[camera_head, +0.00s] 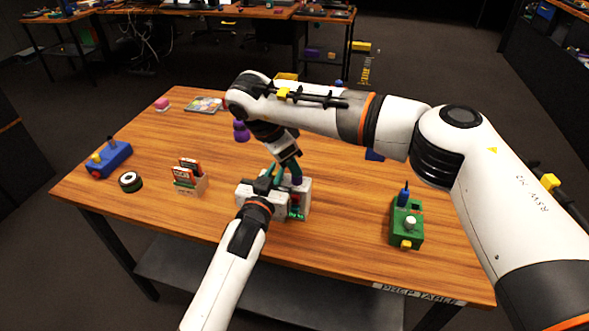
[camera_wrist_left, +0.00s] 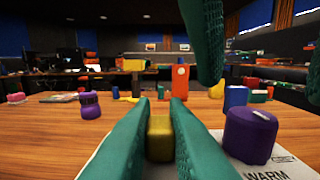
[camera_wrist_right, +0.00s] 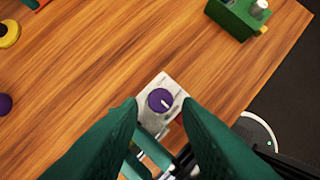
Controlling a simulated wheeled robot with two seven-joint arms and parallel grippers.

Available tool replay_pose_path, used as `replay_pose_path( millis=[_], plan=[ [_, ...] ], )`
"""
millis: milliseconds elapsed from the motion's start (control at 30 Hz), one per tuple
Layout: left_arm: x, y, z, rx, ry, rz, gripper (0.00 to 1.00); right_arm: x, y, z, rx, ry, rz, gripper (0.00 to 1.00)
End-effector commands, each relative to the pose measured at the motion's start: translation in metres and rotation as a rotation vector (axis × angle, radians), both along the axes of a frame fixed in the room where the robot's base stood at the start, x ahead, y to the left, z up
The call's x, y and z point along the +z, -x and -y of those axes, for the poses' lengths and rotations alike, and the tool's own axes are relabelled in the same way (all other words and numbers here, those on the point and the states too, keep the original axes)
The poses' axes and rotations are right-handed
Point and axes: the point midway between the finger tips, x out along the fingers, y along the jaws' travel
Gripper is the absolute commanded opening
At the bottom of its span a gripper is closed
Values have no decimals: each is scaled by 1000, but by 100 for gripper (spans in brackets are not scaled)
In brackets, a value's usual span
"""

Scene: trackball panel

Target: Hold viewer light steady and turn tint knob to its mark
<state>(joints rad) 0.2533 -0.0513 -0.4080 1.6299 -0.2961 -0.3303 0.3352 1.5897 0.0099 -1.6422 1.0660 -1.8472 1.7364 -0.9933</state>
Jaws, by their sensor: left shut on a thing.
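The pale panel unit (camera_head: 305,190) stands near the middle of the table. My left gripper (camera_wrist_left: 160,118) is shut on a yellow block (camera_wrist_left: 160,140), which I take to be the viewer light. The purple tint knob (camera_wrist_left: 250,133) sits on the panel right of the left fingers, by the printed word WARM. In the right wrist view the knob (camera_wrist_right: 160,99) shows a white pointer line toward the lower right. My right gripper (camera_wrist_right: 158,104) is open above the knob, its fingers apart. The knob's target mark is not clear to me.
A green box with a blue post (camera_head: 405,225) stands right of the panel. Left of it are a card holder (camera_head: 190,183), a black-and-white roll (camera_head: 130,181) and a blue box (camera_head: 108,160). A purple object (camera_head: 241,131) stands behind. The front table edge is close.

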Motion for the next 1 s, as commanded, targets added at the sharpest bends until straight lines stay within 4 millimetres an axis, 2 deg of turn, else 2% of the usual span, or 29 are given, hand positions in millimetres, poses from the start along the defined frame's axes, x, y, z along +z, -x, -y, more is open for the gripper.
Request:
replay_pose_path(
  millis=[33, 200, 400, 567, 1000],
  plan=[
    [-1, 0, 0, 0, -1, -2, 0, 12, 2, -5, 2, -2, 3, 31],
    [-1, 0, 0, 0, -1, -2, 0, 46, 8, -17, 2, 0, 4, 31],
    [-1, 0, 0, 0, -1, -2, 0, 72, 13, -27, 0, 0, 2, 31],
    [-1, 0, 0, 0, -1, -2, 0, 79, 14, -29, -1, 0, 0, 31],
    [-1, 0, 0, 0, -1, -2, 0, 80, 14, -30, -1, 0, 0, 31]
  ],
)
